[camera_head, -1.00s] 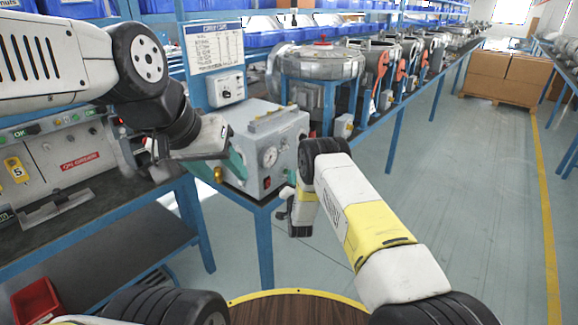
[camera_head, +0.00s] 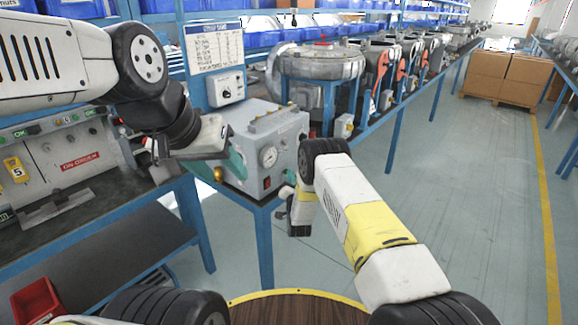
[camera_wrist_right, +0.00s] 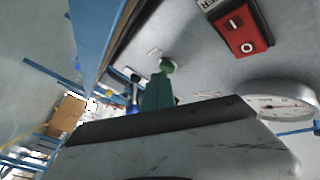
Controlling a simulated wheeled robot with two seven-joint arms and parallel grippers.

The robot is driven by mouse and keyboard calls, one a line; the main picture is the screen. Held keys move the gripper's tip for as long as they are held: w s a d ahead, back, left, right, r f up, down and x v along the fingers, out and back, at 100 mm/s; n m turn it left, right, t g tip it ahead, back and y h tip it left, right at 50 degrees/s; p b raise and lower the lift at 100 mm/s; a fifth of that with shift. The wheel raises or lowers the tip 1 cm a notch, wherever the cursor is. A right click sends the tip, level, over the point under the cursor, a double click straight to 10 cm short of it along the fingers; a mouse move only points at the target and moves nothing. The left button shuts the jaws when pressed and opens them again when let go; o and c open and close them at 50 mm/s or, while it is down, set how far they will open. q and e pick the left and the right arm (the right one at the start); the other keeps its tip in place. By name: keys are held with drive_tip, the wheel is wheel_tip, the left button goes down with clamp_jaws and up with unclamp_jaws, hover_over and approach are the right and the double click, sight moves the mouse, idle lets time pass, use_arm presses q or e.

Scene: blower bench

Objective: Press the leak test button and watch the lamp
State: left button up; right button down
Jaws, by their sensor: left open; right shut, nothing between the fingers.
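The grey leak test box (camera_head: 290,130) stands on the bench corner, with a round gauge (camera_head: 268,157) and a red rocker switch (camera_head: 267,183) on its front. In the right wrist view, a green round button (camera_wrist_right: 167,65) shows right at the tip of my right gripper (camera_wrist_right: 159,92), whose green fingers are shut and empty. I cannot tell whether they touch. In the head view, my right gripper (camera_head: 287,190) is mostly hidden by its own arm, near the box's lower right. My left gripper (camera_head: 188,160) is open, left of the box. I cannot make out a lamp.
A printed chart (camera_head: 214,47) and small control box (camera_head: 226,88) stand behind the leak test box. A blower (camera_head: 318,62) stands to its right.

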drive_tip(key=shift+s+d, duration=0.4)
drive_tip(key=shift+d, duration=0.1)
drive_tip(key=s+d, duration=0.1)
drive_tip(key=d, duration=0.1)
drive_tip(key=s+d, duration=0.2)
idle(0.4)
drive_tip(key=shift+w, duration=0.1)
